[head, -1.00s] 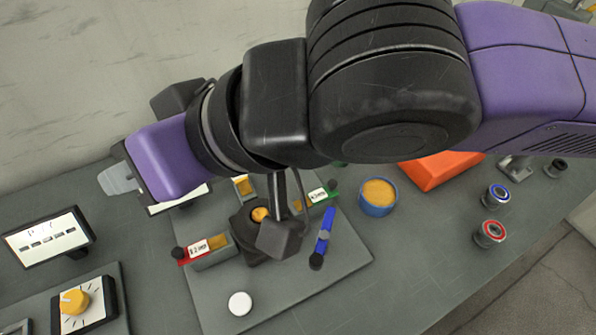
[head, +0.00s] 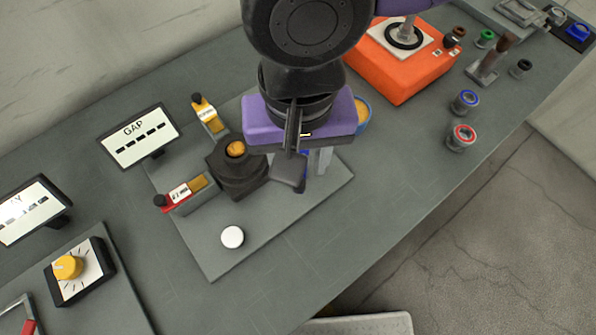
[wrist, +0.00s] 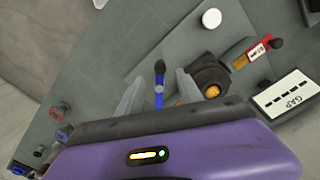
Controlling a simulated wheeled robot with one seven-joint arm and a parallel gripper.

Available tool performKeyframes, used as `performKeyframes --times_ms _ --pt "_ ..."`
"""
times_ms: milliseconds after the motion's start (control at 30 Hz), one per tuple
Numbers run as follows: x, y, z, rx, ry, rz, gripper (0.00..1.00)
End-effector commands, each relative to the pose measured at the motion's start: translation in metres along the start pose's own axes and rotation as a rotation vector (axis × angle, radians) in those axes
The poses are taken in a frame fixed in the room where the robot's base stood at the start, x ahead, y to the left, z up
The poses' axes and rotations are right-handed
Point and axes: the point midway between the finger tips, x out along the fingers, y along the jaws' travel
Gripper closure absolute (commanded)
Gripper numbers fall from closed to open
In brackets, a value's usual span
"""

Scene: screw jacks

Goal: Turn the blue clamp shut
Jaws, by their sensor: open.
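The blue clamp (wrist: 158,98) shows in the wrist view as a narrow blue bar with a black knob and a grey middle piece. In the head view only a small blue part (head: 302,160) shows beneath my gripper; the rest is hidden. My gripper (wrist: 158,82) is open, one pale finger on each side of the blue bar in the wrist view. I cannot tell whether either finger touches it. In the head view my gripper (head: 307,165) points down over the right side of the grey plate (head: 225,262), beside the dark round workholder (head: 238,178) with its gold centre.
The red clamp (head: 180,193) and yellow clamp (head: 208,113) stand around the workholder. A white button (head: 232,237) is at the plate's front. A GAP display (head: 138,135) stands behind. A blue-rimmed bowl (head: 362,113) and an orange box (head: 400,70) are to the right.

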Motion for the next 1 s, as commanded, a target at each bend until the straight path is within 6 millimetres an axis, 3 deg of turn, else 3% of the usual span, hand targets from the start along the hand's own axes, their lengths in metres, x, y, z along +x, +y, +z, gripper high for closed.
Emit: performKeyframes --times_ms 300,700,733,933,1000 --pt "0.045 -0.001 0.000 -0.002 0.000 -0.001 0.57" --pt "0.055 -0.001 0.000 -0.003 0.001 -0.002 0.57" --pt "0.055 -0.001 0.000 -0.003 0.001 -0.002 0.59" --pt "0.055 -0.001 0.000 -0.003 0.001 -0.002 0.98" --pt "0.055 -0.001 0.000 -0.003 0.001 -0.002 1.00"
